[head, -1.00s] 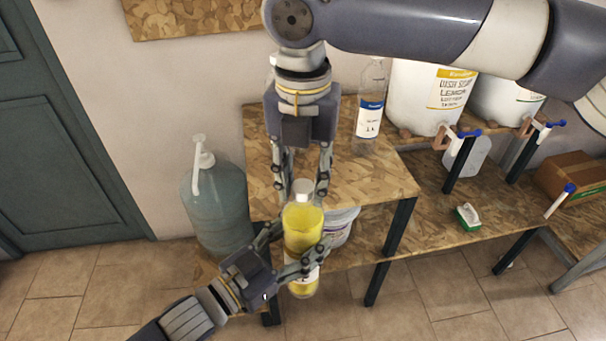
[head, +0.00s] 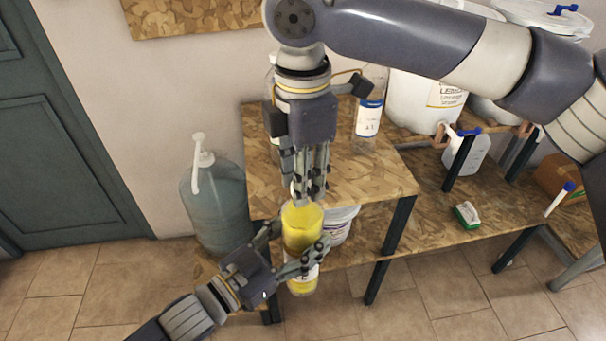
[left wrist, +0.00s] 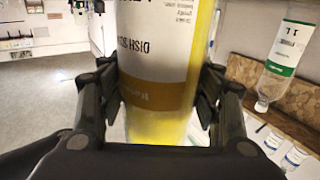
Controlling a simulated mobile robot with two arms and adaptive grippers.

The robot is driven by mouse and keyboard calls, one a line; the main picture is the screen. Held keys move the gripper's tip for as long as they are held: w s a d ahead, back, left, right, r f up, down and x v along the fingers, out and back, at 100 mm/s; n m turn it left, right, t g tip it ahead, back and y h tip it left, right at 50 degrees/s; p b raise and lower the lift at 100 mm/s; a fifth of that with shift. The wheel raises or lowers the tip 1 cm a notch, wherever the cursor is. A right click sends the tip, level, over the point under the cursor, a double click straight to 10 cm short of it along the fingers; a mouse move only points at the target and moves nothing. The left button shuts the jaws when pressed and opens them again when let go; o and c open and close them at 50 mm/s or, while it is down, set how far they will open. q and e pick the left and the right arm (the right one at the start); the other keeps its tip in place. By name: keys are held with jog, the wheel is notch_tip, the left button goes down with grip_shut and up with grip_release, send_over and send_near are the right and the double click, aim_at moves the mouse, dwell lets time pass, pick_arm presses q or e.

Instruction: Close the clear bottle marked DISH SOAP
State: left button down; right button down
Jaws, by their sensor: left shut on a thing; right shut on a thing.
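The clear bottle of yellow liquid (head: 301,218) is upright in front of the shelf. In the left wrist view the bottle (left wrist: 162,55) shows upside down, with DISH SOAP on its label. My left gripper (head: 300,240) is shut around the bottle's body; its fingers also show in the left wrist view (left wrist: 158,88). My right gripper (head: 309,192) points down from above, its fingers shut at the bottle's top. A small bit of the white cap (head: 293,187) shows beside the fingers; the rest is hidden, so I cannot tell how it sits.
A clear bottle with a blue-and-white label (head: 369,118) stands on the wooden shelf (head: 390,180). A large bluish jug with a pump (head: 213,200) is at the left. A white tub (head: 342,226) is behind the held bottle. White drums (head: 422,100) and a green-and-white brush (head: 466,214) are at the right.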

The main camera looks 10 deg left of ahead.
jog(key=m, duration=0.6)
jog(key=shift+a, duration=0.1)
jog(key=m, duration=1.1)
jog(key=shift+w, duration=0.1)
jog(key=m, duration=0.4)
jog(key=shift+m, duration=0.4)
jog(key=c, duration=1.2)
grip_release()
notch_tip(320, 180, up, 12)
jog(key=shift+w+f, duration=0.1)
